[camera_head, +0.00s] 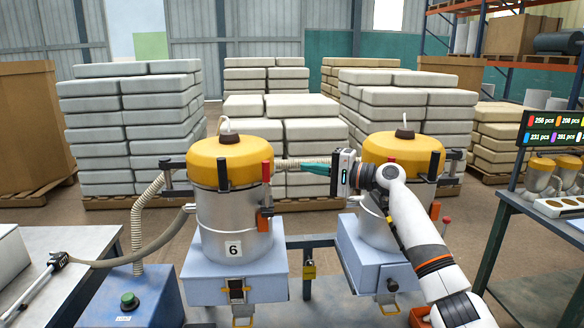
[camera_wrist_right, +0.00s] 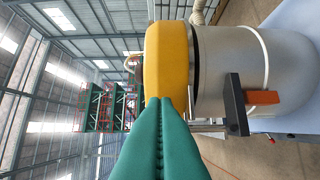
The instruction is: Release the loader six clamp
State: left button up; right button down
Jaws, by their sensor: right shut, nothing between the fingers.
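Loader six (camera_head: 232,225) is a steel drum with a yellow lid and a "6" label, standing on a light blue base at left of centre in the head view. A clamp with an upright red handle (camera_head: 267,172) is at the right side of its lid, with an orange part (camera_head: 263,219) below it. My right gripper (camera_head: 304,167) has green fingers, shut and empty, pointing left toward the lid just right of the clamp. In the wrist view the shut fingers (camera_wrist_right: 165,102) overlap the yellow lid (camera_wrist_right: 168,60); contact is unclear. A black and orange clamp part (camera_wrist_right: 236,104) shows beside them.
A second yellow-lidded loader (camera_head: 402,150) stands at right, partly behind my right arm. A ribbed hose (camera_head: 140,220) runs left of loader six to a blue box (camera_head: 140,300). Stacked sacks (camera_head: 130,130) fill the back.

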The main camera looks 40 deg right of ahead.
aim_at(266, 184)
jog(key=w+a+p, duration=0.1)
jog(key=a, duration=0.1)
jog(key=w+a+p, duration=0.4)
jog(key=a, duration=0.1)
jog(key=shift+w, duration=0.15)
jog(key=shift+a, duration=0.1)
dwell(0.5)
